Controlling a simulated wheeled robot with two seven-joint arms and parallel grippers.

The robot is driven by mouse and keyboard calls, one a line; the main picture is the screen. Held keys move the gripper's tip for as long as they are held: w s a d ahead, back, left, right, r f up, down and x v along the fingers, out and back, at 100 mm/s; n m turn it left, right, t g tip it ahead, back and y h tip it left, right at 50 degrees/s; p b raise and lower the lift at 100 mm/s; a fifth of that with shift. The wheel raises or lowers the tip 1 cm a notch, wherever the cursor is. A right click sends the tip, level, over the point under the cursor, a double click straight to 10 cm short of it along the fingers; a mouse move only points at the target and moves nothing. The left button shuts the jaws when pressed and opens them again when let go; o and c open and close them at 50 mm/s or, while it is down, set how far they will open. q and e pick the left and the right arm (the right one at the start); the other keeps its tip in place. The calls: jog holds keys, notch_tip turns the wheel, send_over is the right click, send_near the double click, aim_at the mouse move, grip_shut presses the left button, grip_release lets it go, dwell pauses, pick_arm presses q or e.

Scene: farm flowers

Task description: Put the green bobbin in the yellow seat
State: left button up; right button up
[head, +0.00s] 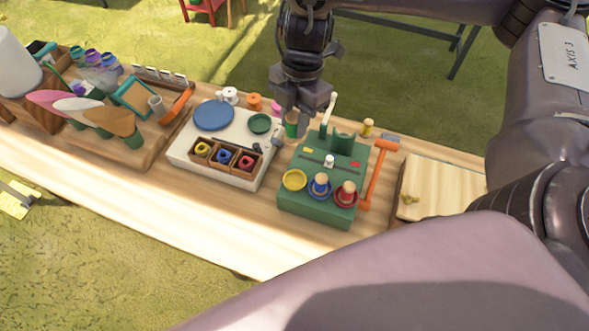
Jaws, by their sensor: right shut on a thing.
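The green bobbin (291,129) is in the jaws of my right gripper (291,115), which holds it just left of the green block's back part. The fingers partly hide the bobbin. The yellow seat (294,180) is a round, empty-looking ring on the front left of the green block (315,208), in front of and below the gripper. Beside it, a blue seat (319,190) and a red seat (346,194) each hold a bobbin with a wooden top. My left gripper is not in view.
A white board (215,176) with a blue disc (214,116) and a wooden tray of colored pieces (225,157) lies left of the green block. A white lever (328,109) rises beside the gripper. An orange-handled hammer (376,175) lies right. The table's front strip is clear.

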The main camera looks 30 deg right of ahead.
notch_tip(320, 180, down, 16)
jog(key=b, duration=0.3)
jog(key=shift+f+b, duration=0.1)
jog(key=shift+b, duration=0.25)
notch_tip(320, 180, down, 3)
jog(key=shift+s+r+b, duration=0.1)
jog(key=shift+b, duration=0.35)
jog(key=shift+f, duration=0.4)
jog(key=shift+f, duration=0.1)
jog(key=o, duration=1)
jog(key=shift+c, duration=0.2)
notch_tip(320, 180, up, 12)
jog(key=d+p, duration=0.1)
jog(key=p, duration=0.1)
jog(key=shift+w+d+p, duration=0.35)
jog(key=shift+d, duration=0.05)
